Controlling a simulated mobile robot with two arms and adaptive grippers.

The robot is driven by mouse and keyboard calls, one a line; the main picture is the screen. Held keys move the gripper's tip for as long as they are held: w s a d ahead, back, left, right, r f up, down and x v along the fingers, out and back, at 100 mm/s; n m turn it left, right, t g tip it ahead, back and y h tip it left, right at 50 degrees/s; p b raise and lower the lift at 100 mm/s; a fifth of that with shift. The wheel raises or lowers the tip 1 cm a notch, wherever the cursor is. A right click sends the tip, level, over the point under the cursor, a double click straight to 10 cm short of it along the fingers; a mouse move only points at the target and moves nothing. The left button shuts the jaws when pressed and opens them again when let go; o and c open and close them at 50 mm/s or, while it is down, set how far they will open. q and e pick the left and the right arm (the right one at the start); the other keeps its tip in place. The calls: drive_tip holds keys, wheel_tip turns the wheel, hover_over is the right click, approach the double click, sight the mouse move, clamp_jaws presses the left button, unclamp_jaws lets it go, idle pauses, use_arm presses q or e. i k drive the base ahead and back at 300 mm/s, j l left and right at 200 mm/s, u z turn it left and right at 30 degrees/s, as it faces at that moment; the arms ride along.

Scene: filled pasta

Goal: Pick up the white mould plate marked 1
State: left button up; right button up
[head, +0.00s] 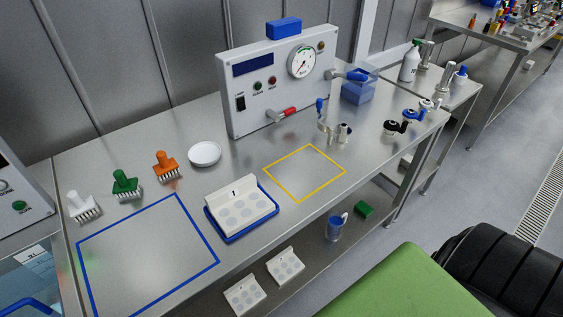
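The white mould plate marked 1 (244,212) sits in a blue tray (264,229) near the front edge of the steel bench. It has several round hollows and a raised back part bearing the "1". No gripper touches it. Neither of my grippers shows in the head view, so I cannot see whether they are open or shut.
A blue outlined square (204,235) and a yellow outlined square (322,191) flank the plate. White, green (125,183) and orange (166,166) stamps and a white dish (205,154) stand behind. A gauge machine (280,77) is at the back. Two similar plates (285,266) lie below.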

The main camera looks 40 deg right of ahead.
sight(235, 206)
drive_tip(key=z, duration=0.7)
